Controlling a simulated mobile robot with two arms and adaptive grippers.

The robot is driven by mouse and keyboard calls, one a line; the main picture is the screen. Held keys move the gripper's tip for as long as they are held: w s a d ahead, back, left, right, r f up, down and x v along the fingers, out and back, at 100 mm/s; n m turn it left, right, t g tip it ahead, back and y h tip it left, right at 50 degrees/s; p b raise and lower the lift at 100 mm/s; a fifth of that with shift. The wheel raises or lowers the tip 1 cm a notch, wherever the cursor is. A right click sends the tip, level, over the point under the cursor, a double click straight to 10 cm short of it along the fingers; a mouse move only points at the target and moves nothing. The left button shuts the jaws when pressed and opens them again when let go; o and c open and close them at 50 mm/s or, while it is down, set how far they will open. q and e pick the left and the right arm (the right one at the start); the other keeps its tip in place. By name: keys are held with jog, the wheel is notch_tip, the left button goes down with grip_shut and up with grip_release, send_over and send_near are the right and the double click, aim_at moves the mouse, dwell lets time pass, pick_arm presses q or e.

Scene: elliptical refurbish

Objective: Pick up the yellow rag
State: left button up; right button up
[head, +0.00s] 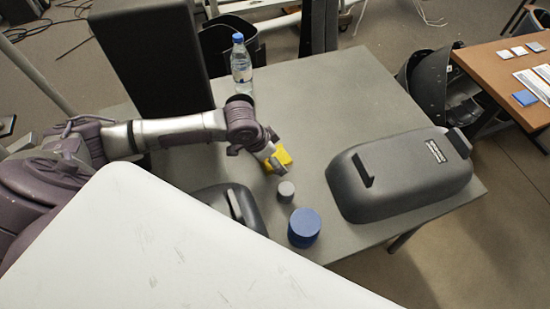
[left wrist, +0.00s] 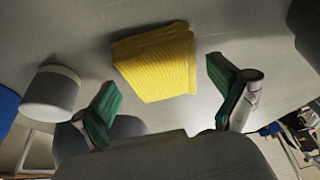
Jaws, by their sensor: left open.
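The yellow rag (head: 279,158) is a folded, ribbed cloth lying on the grey table (head: 325,85). In the left wrist view the yellow rag (left wrist: 156,62) lies just ahead of the fingertips and between their lines. My left gripper (head: 268,151) is over the table right at the rag and partly covers it in the head view. In the left wrist view the two green-padded fingers of my left gripper (left wrist: 162,95) are spread apart with nothing between them. My right gripper does not show in either view.
A small grey cylinder (head: 286,191) and a blue cylinder (head: 304,227) stand near the rag. A large dark grey casing (head: 400,178) lies to the right. A water bottle (head: 241,66) stands at the back left. The table's far middle is clear.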

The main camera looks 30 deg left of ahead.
aim_at(282, 156)
pick_arm(q)
jog(key=c, duration=1.1)
jog(key=shift+c, duration=0.2)
jog(key=shift+r, duration=0.45)
jog(key=r, duration=0.3)
jog(key=shift+d+r, duration=0.4)
jog(key=s+d+r, duration=0.3)
jog(key=d+r, duration=0.3)
jog(key=d, duration=0.4)
jog(key=shift+d+r, duration=0.2)
jog(key=shift+d, duration=0.05)
